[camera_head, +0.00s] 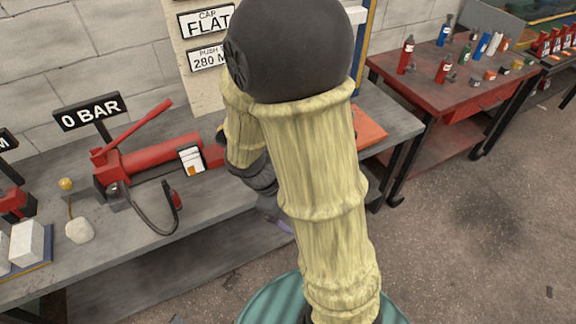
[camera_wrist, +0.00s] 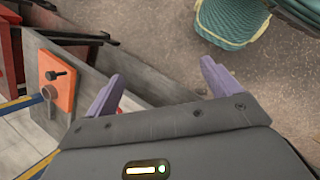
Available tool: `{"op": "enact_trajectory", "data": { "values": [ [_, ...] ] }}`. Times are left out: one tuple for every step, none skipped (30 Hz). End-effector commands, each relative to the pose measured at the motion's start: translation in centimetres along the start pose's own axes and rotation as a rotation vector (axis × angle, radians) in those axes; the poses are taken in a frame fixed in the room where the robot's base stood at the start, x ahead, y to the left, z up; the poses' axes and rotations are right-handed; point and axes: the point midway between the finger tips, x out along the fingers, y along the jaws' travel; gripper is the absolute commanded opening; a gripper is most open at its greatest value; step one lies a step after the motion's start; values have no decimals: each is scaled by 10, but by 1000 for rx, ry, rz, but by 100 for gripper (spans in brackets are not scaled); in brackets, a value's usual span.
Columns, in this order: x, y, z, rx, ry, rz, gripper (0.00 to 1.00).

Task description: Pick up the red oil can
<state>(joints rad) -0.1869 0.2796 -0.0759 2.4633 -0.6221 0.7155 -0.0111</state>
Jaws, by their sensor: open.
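Two small red containers stand on the red table at the upper right of the head view: a taller bottle-like one (camera_head: 406,56) near the left edge and a shorter one (camera_head: 443,69) to its right. Either could be the red oil can; they are too small to tell. My gripper (camera_wrist: 160,85) shows in the wrist view with two purple fingers spread apart and nothing between them. In the head view my arm hides most of it, low beside the grey bench's front edge, well away from the red table. No oil can shows in the wrist view.
The red table (camera_head: 400,73) also holds several blue, white and other small items. The grey bench (camera_head: 130,240) carries a red hand pump (camera_head: 150,158) with a hose, and an orange plate (camera_wrist: 55,80) at its right end. Open floor (camera_head: 470,200) lies in front.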

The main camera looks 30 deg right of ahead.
Motion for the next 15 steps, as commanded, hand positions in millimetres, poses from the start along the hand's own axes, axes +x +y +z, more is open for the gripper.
{"op": "enact_trajectory", "data": {
  "values": [
    [29, 1, -10, -83, -65, 50, 89],
    [38, 5, -12, -132, -104, 84, 89],
    [49, 11, -16, -197, -155, 132, 89],
    [56, 16, -19, -244, -194, 168, 89],
    [63, 21, -23, -291, -231, 208, 89],
    [72, 28, -29, -352, -280, 261, 89],
    [78, 33, -35, -398, -317, 302, 89],
    [83, 39, -41, -443, -352, 346, 89],
    [90, 46, -51, -501, -398, 405, 89],
    [94, 51, -58, -543, -432, 451, 89],
    [98, 56, -67, -586, -466, 499, 89],
    [103, 62, -80, -640, -508, 564, 89],
    [106, 66, -91, -681, -539, 615, 89],
    [108, 70, -101, -719, -569, 666, 89],
    [111, 74, -117, -770, -607, 738, 89]
  ]
}}
